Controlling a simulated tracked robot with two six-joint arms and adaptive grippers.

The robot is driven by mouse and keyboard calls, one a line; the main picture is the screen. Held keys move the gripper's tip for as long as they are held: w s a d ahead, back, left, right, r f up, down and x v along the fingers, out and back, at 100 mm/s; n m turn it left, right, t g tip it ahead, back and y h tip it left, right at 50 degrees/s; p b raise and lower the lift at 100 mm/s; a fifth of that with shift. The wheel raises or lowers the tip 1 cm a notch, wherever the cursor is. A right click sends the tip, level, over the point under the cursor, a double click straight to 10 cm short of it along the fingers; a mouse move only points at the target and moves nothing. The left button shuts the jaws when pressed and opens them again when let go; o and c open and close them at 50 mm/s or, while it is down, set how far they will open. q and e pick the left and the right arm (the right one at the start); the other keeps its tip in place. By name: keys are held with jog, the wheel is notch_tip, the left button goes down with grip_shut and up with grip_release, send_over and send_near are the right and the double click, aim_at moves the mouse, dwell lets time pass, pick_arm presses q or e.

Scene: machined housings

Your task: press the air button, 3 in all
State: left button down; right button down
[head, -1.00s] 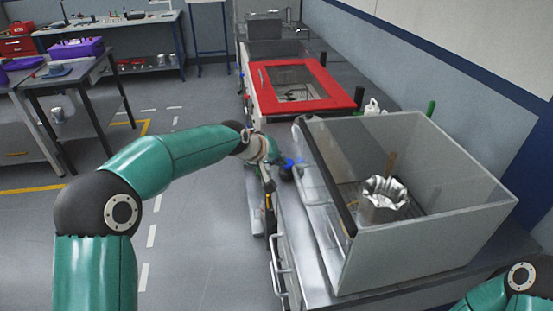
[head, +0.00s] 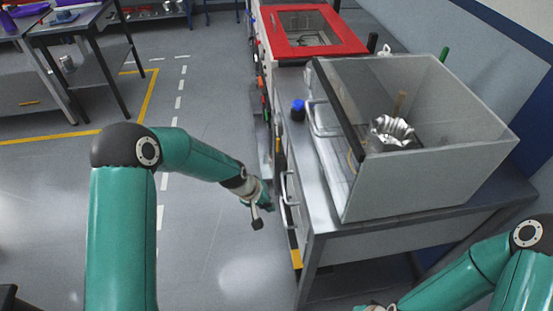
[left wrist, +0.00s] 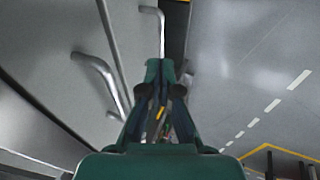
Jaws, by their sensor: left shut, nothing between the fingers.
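A blue-topped round button (head: 298,106) on a dark body stands on the bench top, left of the clear-walled box. It looks like the air button. My left gripper (head: 269,205) is shut and empty, hanging low in front of the bench, clearly apart from the button. In the left wrist view its fingers (left wrist: 163,118) point along the cabinet front beside metal handles, and no blue button shows there.
The clear-walled box (head: 430,180) holds a fluted metal part (head: 390,130). Its front handle (head: 322,120) stands out beside the button. A red-framed unit (head: 312,32) stands behind. Drawer handles (head: 287,200) project from the bench front. Open floor (head: 215,240) lies to the left.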

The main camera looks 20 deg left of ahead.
pick_arm(q)
jog(key=s+d+f+m+g, duration=0.1)
jog(key=s+f, duration=0.3)
jog(key=s, duration=0.8)
jog(key=s+d+f+m+g, duration=0.1)
jog(key=s+f, duration=0.4)
jog(key=s, duration=0.7)
jog(key=shift+s+d+g, duration=0.3)
jog(key=shift+d, duration=0.25)
